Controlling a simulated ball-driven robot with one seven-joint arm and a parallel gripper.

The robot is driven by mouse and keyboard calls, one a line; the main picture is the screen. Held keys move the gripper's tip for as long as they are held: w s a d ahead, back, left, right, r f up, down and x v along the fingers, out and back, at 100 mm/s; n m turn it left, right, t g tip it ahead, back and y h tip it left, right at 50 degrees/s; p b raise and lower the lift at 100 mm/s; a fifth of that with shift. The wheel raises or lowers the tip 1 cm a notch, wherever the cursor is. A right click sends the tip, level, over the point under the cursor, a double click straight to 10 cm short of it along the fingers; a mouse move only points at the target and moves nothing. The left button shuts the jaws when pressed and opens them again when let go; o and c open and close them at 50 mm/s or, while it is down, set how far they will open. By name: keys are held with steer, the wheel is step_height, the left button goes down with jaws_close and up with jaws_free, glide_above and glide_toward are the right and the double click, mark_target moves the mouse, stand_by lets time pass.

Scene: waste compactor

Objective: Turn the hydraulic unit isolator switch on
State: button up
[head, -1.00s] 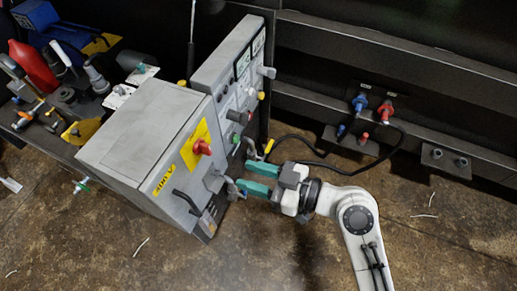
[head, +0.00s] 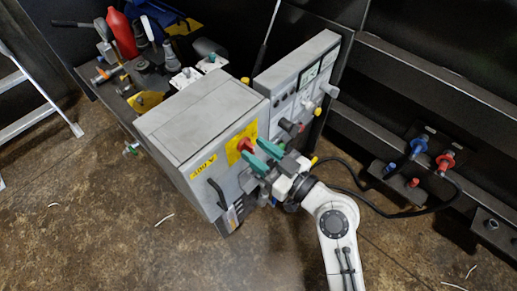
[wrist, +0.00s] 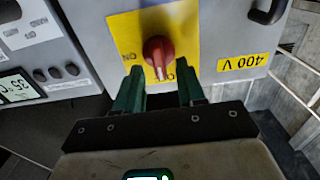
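The isolator switch is a red rotary knob (wrist: 158,52) on a yellow plate (wrist: 196,22), on the front of a grey cabinet marked 400 V. It also shows in the head view (head: 247,143), partly behind my fingers. In the wrist view its white mark points down the picture, toward my gripper. "ON" is printed left of the knob; lettering on the right is partly hidden by a finger. My gripper (wrist: 160,78) is open, its green fingers apart, with tips just below and to either side of the knob. I cannot tell if they touch it.
A dark handle (head: 216,192) sticks out of the cabinet (head: 190,115) front. A taller control panel (head: 300,75) with knobs stands beside it. A black cable (head: 350,190) runs right to red and blue fittings.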

steer(key=shift+w+a, duration=0.1)
steer(key=shift+a, duration=0.05)
jaws_close()
stand_by(0.4)
